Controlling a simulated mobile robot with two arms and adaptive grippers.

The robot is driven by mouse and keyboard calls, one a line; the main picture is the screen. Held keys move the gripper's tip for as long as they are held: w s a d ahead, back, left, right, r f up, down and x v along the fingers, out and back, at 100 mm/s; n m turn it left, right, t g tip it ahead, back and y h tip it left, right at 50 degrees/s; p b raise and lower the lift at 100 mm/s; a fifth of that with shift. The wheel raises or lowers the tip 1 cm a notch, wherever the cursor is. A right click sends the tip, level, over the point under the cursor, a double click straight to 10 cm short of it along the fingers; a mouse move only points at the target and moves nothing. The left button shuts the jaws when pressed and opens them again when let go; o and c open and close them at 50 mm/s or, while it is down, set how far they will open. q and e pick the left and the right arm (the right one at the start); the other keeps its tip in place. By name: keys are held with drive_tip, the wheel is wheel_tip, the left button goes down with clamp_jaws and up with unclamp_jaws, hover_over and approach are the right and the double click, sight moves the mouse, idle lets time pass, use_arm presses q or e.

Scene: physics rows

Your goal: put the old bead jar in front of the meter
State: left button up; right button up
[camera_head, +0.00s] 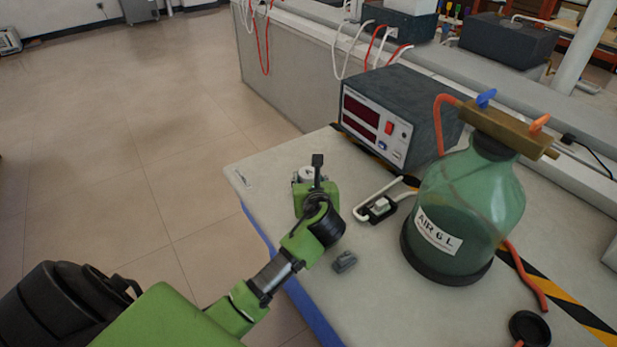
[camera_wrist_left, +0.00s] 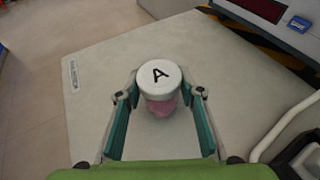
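A small jar with a white lid marked "A" (camera_wrist_left: 160,75) and pink contents stands upright on the bench top. In the head view its pale top (camera_head: 308,173) shows just beyond my left gripper, which hides most of it. My left gripper (camera_wrist_left: 161,98) is open, its two fingers on either side of the jar with a gap on each side. It also shows in the head view (camera_head: 314,188). The meter (camera_head: 372,125), a dark box with two red displays, stands behind and to the right of the jar. My right gripper is not in view.
A green bottle labelled "AIR 6 L" (camera_head: 465,205) stands at right. A small switch with a white cable (camera_head: 380,208) lies before the meter's right part. A small grey object (camera_head: 344,261) lies near the bench's front edge. The bench (camera_head: 262,172) is clear left of the jar.

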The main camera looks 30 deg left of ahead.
use_arm(q)
drive_tip(key=shift+o, duration=1.3)
drive_tip(key=shift+r, duration=0.1)
drive_tip(key=v, duration=1.2)
drive_tip(key=shift+p, duration=0.3)
